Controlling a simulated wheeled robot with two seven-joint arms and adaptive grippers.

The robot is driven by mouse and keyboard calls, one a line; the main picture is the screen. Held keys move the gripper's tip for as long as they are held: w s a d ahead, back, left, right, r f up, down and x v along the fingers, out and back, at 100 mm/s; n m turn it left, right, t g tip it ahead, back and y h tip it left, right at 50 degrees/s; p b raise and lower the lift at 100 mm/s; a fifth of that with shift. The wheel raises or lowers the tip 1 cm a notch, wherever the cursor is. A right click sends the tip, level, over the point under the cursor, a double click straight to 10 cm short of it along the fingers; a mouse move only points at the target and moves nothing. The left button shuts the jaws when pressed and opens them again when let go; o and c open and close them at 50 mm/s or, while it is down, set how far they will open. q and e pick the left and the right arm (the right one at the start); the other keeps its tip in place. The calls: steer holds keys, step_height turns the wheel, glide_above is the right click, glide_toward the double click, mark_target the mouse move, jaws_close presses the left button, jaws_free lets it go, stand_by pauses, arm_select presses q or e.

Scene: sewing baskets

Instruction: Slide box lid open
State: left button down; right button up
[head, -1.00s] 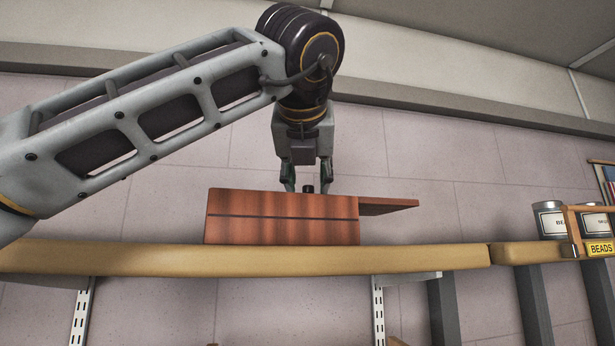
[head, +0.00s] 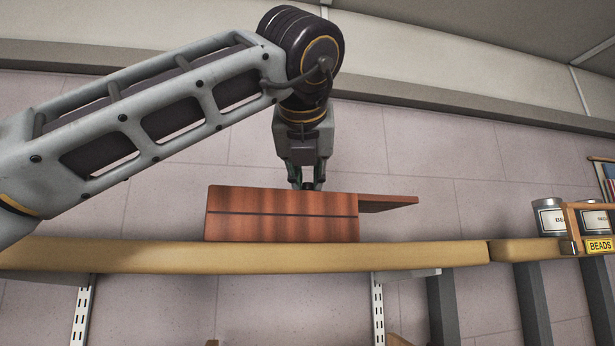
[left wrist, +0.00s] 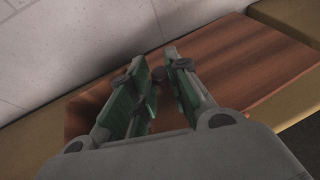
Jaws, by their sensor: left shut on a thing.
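A reddish-brown wooden box (head: 270,226) with a dark line along its front stands on the shelf. Its flat lid (head: 388,203) juts out past the box's right end; in the left wrist view the lid (left wrist: 245,62) is a broad brown board. My left gripper (head: 307,187) points down over the top of the box, its fingertips partly hidden behind the box's upper edge. It is shut on a small dark knob (left wrist: 158,73), seen between the fingers in the left wrist view. My right gripper is not in view.
The tan shelf (head: 420,257) runs across, with a seam right of the box. Labelled tins (head: 547,218) and a wooden rack with a BEADS tag (head: 600,246) stand at the far right. The shelf between box and tins is clear. A tiled wall is behind.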

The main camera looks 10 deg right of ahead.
arm_select(q)
steer(key=shift+w+d+p, duration=0.1)
steer(key=shift+d+p, duration=0.45)
steer(key=shift+d, duration=1.15)
steer(key=c, duration=1.3)
jaws_free()
steer(key=shift+c, duration=0.2)
steer(key=shift+a+r, duration=0.1)
steer(key=v, duration=1.2)
